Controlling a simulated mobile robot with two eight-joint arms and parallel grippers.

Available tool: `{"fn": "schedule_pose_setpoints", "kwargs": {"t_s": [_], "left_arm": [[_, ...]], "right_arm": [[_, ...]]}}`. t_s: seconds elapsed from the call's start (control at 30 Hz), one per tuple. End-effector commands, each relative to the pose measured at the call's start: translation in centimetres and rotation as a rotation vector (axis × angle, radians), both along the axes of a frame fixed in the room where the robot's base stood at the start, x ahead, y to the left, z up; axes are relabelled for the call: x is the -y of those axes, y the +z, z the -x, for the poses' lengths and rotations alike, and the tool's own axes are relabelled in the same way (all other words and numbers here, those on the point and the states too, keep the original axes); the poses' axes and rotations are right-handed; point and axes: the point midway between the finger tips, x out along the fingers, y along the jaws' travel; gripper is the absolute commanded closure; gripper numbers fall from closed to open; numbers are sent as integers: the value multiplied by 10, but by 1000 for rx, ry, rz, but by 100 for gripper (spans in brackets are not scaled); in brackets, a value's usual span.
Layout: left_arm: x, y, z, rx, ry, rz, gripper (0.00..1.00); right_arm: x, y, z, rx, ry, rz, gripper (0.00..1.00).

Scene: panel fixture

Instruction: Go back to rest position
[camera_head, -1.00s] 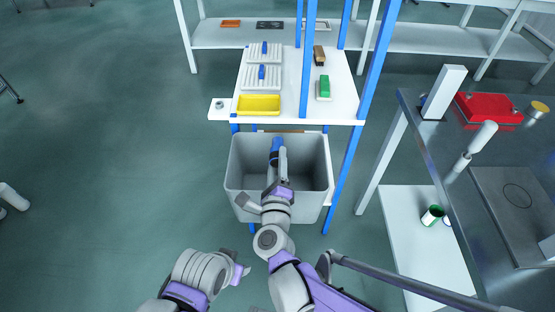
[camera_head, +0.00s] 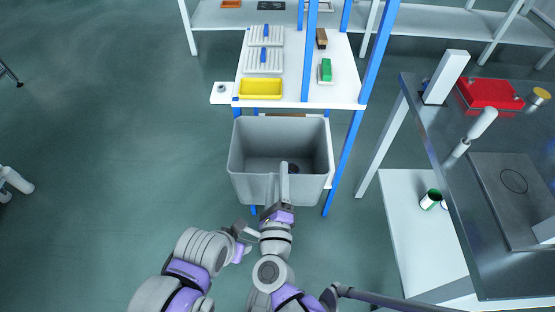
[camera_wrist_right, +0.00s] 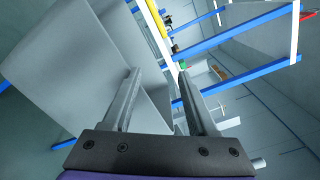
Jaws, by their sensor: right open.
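My right gripper (camera_head: 284,168) is at the near side of the grey bin (camera_head: 250,185), with its fingers pointing towards the bin. The bin wall (camera_wrist_right: 75,65) fills the left of that view, close to the fingers.
Behind the bin stands a white table (camera_head: 290,97) with blue posts, bearing a yellow tray (camera_head: 260,88) and a green block (camera_head: 326,70). At the right is a dark metal workbench (camera_head: 440,135) with a red box (camera_head: 490,95).

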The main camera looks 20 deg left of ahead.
Motion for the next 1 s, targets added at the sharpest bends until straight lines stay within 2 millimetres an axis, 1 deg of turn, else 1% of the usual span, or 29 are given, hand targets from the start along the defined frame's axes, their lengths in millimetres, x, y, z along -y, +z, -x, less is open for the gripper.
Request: {"fn": "schedule_pose_setpoints", "kwargs": {"t_s": [0.03, 0.1, 0.23, 0.3, 0.37, 0.47, 0.57, 0.67, 0.7, 0.77, 0.8, 0.87, 0.9, 0.97, 1.0], "left_arm": [[0, 0, 0, 0, 0, 0, 50], [0, 1, 0, 0, 0, 0, 50], [0, 1, 0, 0, 0, 0, 50], [0, 1, 0, 0, 0, 0, 50], [0, 1, 0, 0, 0, 0, 50], [0, 1, 0, 0, 0, 0, 50], [0, 1, 0, 0, 0, 0, 50], [0, 1, 0, 0, 0, 0, 50], [0, 1, 0, 0, 0, 0, 50], [0, 1, 0, 0, 0, 0, 50], [0, 1, 0, 0, 0, 0, 50], [0, 1, 0, 0, 0, 0, 50], [0, 1, 0, 0, 0, 0, 50], [0, 1, 0, 0, 0, 0, 50], [0, 1, 0, 0, 0, 0, 50]], "right_arm": [[3, -1, 6, -4, 1, -3, 18], [4, -1, 8, -3, -1, -2, 18], [5, 1, 7, 3, 4, 15, 18], [8, 4, 4, 19, 21, 61, 18], [13, 9, 0, 39, 49, 133, 18], [24, 15, -5, 81, 120, 319, 18], [42, 13, -7, 111, 210, 561, 18], [71, -1, -1, 110, 318, 844, 18], [88, -10, 4, 95, 370, 972, 18], [117, -28, 17, 55, 462, 1170, 18], [139, -41, 28, 15, 527, 1293, 18], [172, -58, 47, -53, 624, 1452, 18], [193, -67, 61, -102, 685, 1536, 18], [221, -79, 81, -175, 772, 1639, 18], [239, -85, 94, -224, 826, 1695, 18]]}}
